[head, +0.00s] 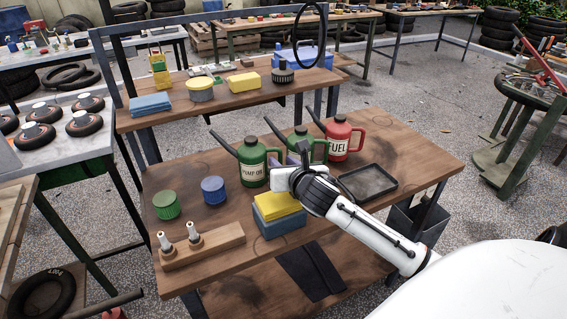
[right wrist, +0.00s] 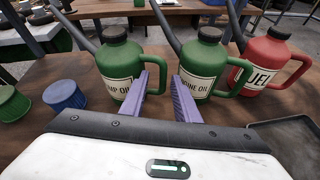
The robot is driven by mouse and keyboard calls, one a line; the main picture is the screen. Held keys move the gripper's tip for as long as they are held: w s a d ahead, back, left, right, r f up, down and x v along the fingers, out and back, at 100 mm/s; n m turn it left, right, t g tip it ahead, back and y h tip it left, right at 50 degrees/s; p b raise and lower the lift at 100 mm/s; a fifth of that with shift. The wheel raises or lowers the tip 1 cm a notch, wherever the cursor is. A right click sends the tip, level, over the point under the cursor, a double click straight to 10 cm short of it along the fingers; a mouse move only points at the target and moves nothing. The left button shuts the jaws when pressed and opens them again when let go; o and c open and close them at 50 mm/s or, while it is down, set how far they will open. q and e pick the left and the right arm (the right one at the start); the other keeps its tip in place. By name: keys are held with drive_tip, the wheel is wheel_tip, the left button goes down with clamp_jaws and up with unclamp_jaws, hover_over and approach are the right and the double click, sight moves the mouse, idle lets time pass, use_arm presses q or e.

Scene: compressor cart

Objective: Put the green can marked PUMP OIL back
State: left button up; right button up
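The green can marked PUMP OIL (head: 253,165) stands upright on the cart's wooden lower top, leftmost of three spouted cans. In the right wrist view, the PUMP OIL can (right wrist: 117,62) has its handle toward the right. My right gripper (head: 297,156) is low over the cart, beside that handle. In the right wrist view its purple fingers (right wrist: 163,98) are apart, with the handle seen between them. I cannot tell whether they touch it. A second green can (right wrist: 203,65), its label ending in "INE OIL", stands just behind the right finger. My left gripper is not in view.
A red FUEL can (head: 339,138) stands right of the green cans. A black tray (head: 368,182), yellow and blue sponges (head: 278,212), green (head: 166,205) and blue (head: 213,190) caps and a wooden block with plugs (head: 202,247) share the top. A raised shelf (head: 225,100) is behind.

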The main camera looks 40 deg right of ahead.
drive_tip(key=v, duration=1.2)
drive_tip(key=shift+p, duration=0.35)
